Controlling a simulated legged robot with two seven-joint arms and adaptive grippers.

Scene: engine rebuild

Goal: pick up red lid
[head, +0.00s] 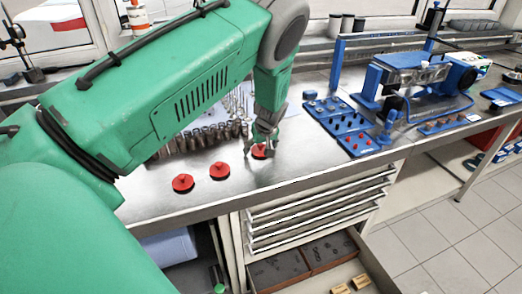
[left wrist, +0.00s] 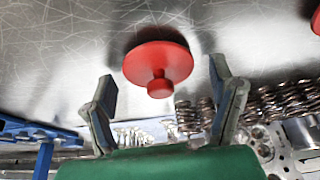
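Three red lids stand in a row on the metal bench: the left one (head: 182,183), the middle one (head: 219,170) and the right one (head: 259,151). Each visible one is a round disc with a small knob. My left gripper (head: 262,138) is over the right lid and partly hides it. In the left wrist view this lid (left wrist: 158,66) lies between and just beyond the spread fingers of my left gripper (left wrist: 163,85), with its knob towards the gripper. No contact shows. Part of another red lid (left wrist: 316,20) shows at the right edge. My right gripper is not in view.
Several metal springs (head: 205,136) stand behind the lids, near my left arm. Blue trays (head: 342,125) with small parts and a blue-framed machine (head: 410,75) are to the right. A drawer (head: 305,262) is open below the bench. Bare bench lies in front of the lids.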

